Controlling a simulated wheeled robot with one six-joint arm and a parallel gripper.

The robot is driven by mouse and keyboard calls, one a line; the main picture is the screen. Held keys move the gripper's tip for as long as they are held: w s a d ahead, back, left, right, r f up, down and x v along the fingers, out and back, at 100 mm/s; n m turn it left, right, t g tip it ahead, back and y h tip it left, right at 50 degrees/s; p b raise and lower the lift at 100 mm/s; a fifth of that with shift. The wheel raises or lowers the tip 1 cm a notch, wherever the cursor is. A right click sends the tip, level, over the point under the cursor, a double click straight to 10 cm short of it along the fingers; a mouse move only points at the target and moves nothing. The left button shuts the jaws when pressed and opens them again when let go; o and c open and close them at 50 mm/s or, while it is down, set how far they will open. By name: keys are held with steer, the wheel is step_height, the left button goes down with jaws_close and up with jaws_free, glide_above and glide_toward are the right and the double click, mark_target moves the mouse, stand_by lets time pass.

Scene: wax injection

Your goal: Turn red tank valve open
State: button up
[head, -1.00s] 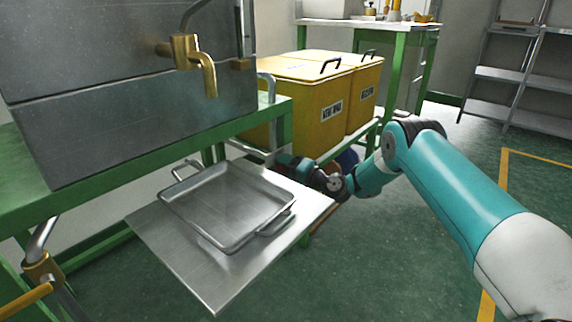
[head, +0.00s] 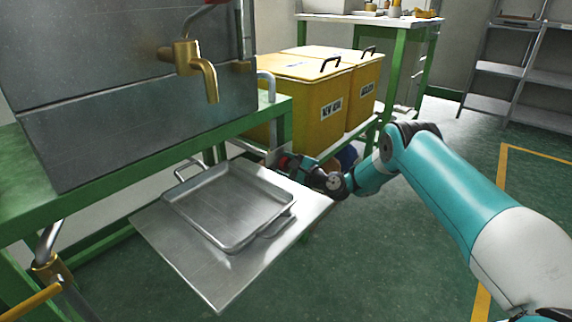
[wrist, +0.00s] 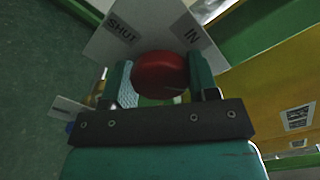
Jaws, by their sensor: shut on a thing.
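The red tank valve (wrist: 160,70) is a round red knob in the wrist view. My gripper (wrist: 163,84) has one finger on each side of it and is shut on it. Behind the knob is a pale plate (wrist: 152,28) with a SHUT label (wrist: 121,32) on the left and an IN label (wrist: 192,35) on the right. In the head view my gripper (head: 285,162) is small, beyond the metal tray, with a bit of red at its tip. The valve's turn angle cannot be told.
A metal tray (head: 186,209) rests on a metal shelf (head: 215,292) close by my gripper. A brass tap (head: 203,72) juts from the grey tank (head: 125,125). Yellow bins (head: 300,105) stand behind. The green floor (head: 400,260) is open at right.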

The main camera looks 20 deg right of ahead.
steer(key=m, duration=0.5)
steer(key=shift+s+a+f+m, duration=0.15)
steer(key=shift+a+m, duration=0.1)
steer(key=shift+m, duration=0.15)
stand_by(0.4)
steer(key=o, duration=0.9)
steer(key=shift+o, duration=0.2)
steer(key=shift+d, duration=0.15)
